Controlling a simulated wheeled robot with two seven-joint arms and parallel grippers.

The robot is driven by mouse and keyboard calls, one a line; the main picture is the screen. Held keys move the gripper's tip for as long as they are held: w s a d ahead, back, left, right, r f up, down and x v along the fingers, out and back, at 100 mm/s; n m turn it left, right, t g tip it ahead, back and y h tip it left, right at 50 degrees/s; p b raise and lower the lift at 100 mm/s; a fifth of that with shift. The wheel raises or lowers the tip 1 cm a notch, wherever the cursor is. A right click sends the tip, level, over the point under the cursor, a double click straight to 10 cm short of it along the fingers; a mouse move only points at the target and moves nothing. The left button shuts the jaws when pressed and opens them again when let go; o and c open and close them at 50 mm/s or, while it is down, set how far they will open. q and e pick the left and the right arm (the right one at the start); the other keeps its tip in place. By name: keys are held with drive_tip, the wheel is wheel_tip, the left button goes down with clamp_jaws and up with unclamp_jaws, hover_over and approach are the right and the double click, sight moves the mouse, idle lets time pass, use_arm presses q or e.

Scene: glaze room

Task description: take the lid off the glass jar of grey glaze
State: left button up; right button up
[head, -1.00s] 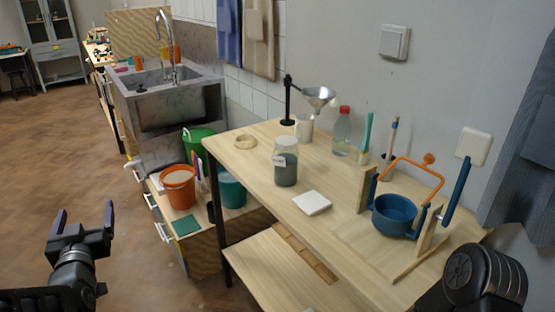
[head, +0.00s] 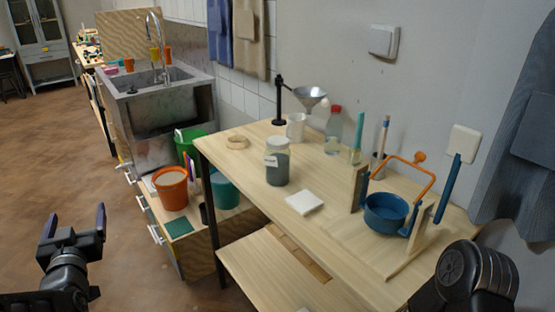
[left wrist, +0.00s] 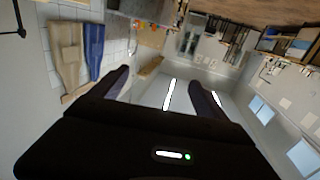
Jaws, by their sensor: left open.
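The glass jar of grey glaze (head: 277,168) stands upright on the wooden table in the head view, left of a white tile. Its lower part is dark grey and its top has a pale lid (head: 277,142). My left gripper (head: 73,222) is open and empty over the floor at the lower left, well away from the jar. In the left wrist view its two fingers (left wrist: 160,82) are apart with nothing between them. My right arm shows at the lower right, but its gripper is out of the picture.
Around the jar are a white tile (head: 305,202), a wooden ring (head: 237,142), a white mug (head: 296,127), a funnel (head: 310,97) on a black stand and a clear bottle (head: 333,132). A blue pot (head: 386,212) hangs in a wooden frame at right. Buckets stand on the lower shelf at left.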

use_arm(q)
drive_tip(key=s+d+f+m+g+h+p, duration=0.15)
drive_tip(key=d+f+g+h, duration=0.25)
drive_tip(key=d+f, duration=0.85)
drive_tip(key=s+d+f+m+g+h+p, duration=0.1)
drive_tip(key=s+d+f+g+h+p, duration=0.25)
drive_tip(key=d+f, duration=0.95)
drive_tip(key=s+d+f+g+h, duration=0.1)
drive_tip(key=s+d+f+g, duration=0.1)
drive_tip(key=s, duration=0.5)
drive_tip(key=s+d+f+g+h, duration=0.1)
drive_tip(key=s+d+f+g, duration=0.2)
drive_tip(key=s+d+f, duration=0.2)
drive_tip(key=s+d+f+g+h+p, duration=0.1)
drive_tip(key=s+d+f+g+h, duration=0.1)
drive_tip(key=s+f, duration=0.5)
drive_tip(key=shift+s+d+g, duration=0.65)
drive_tip(key=shift+s+d, duration=0.25)
drive_tip(key=shift+d, duration=0.35)
